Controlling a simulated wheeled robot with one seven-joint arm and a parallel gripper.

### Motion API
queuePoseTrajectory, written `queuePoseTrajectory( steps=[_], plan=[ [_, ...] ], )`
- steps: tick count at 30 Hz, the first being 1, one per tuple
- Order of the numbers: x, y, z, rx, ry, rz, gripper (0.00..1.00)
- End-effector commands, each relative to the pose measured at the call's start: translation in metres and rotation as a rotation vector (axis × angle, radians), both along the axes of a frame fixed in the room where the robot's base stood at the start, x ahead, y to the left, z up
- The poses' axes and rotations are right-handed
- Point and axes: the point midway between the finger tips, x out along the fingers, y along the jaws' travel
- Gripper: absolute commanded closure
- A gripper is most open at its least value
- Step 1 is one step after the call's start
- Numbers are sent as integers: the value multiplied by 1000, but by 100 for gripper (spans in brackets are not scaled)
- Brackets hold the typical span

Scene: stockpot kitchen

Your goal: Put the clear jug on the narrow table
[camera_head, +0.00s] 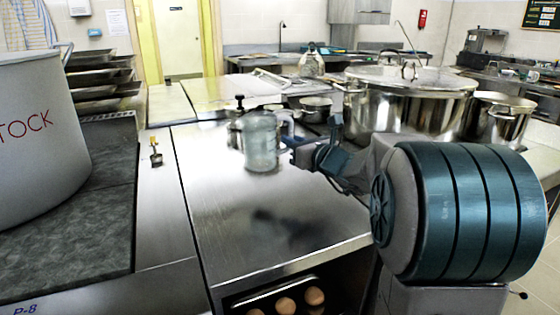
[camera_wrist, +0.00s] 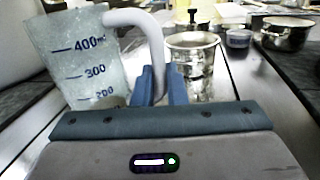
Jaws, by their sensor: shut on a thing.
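The clear jug (camera_head: 262,142) is upright over the steel counter (camera_head: 235,215) in the head view; I cannot tell for sure whether its base touches the top. The wrist view shows the jug (camera_wrist: 85,65) close on the left, with blue volume marks and a pale curved handle (camera_wrist: 138,20). My gripper (camera_head: 291,143) comes from the right and is shut on that handle; its blue fingers (camera_wrist: 160,85) stand on either side of it. Which surface is the narrow table is not clear from these views.
Large steel stockpots (camera_head: 405,105) stand to the right behind my arm. A big white pot (camera_head: 35,140) is at the left. The counter's front part is clear. Brown round items (camera_head: 285,305) lie below it.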

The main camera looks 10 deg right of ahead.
Motion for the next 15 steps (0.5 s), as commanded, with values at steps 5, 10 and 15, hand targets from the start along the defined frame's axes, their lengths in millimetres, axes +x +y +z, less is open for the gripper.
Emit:
queuePoseTrajectory(
  steps=[5,10,15],
  plan=[
    [34,3,-23,1,2,-1,100],
    [50,4,-31,0,0,-2,100],
    [53,4,-41,1,0,-3,100]
  ],
)
